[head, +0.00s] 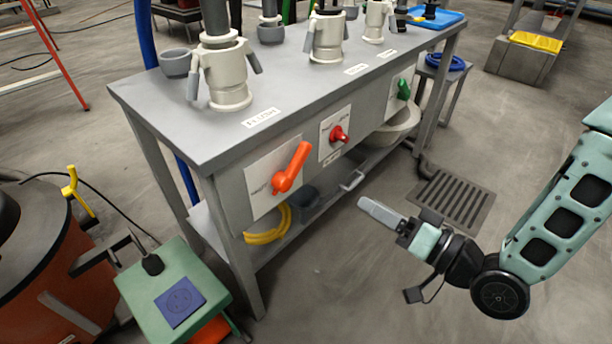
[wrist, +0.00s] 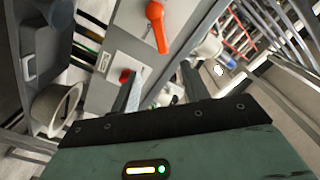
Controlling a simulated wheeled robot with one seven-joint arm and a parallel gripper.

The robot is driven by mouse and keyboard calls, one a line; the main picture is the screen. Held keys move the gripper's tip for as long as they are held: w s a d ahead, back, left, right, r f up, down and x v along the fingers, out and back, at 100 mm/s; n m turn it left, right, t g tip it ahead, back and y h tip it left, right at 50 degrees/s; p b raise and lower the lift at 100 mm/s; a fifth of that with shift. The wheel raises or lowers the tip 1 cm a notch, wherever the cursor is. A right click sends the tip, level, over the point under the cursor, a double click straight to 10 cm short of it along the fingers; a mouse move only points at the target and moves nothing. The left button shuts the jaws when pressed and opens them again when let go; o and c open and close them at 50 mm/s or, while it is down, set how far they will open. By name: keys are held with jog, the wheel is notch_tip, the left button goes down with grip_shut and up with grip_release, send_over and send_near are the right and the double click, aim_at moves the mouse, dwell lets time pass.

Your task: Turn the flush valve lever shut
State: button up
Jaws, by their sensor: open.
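An orange lever (head: 293,167) sits on a light plate on the front of the grey bench. Its handle slants from the hub up and to the right. It also shows in the wrist view (wrist: 157,27), at the top and above the fingers. A small red knob (head: 338,134) and a green handle (head: 404,89) are on other plates further along. The plate labels are too small to read. My gripper (head: 380,212) is in front of the bench, right of the lever and apart from it. It is open and empty; its fingers also show in the wrist view (wrist: 163,88).
The grey bench (head: 180,124) carries several pale couplings on top. A yellow hose (head: 267,228) and a pale bucket lie on its lower shelf. The floor in front is clear around a drain grate (head: 455,199).

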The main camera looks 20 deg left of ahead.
aim_at(302, 163)
jog(key=b+x, duration=0.3)
jog(key=x, duration=1.4)
jog(key=shift+r, duration=0.1)
grip_shut()
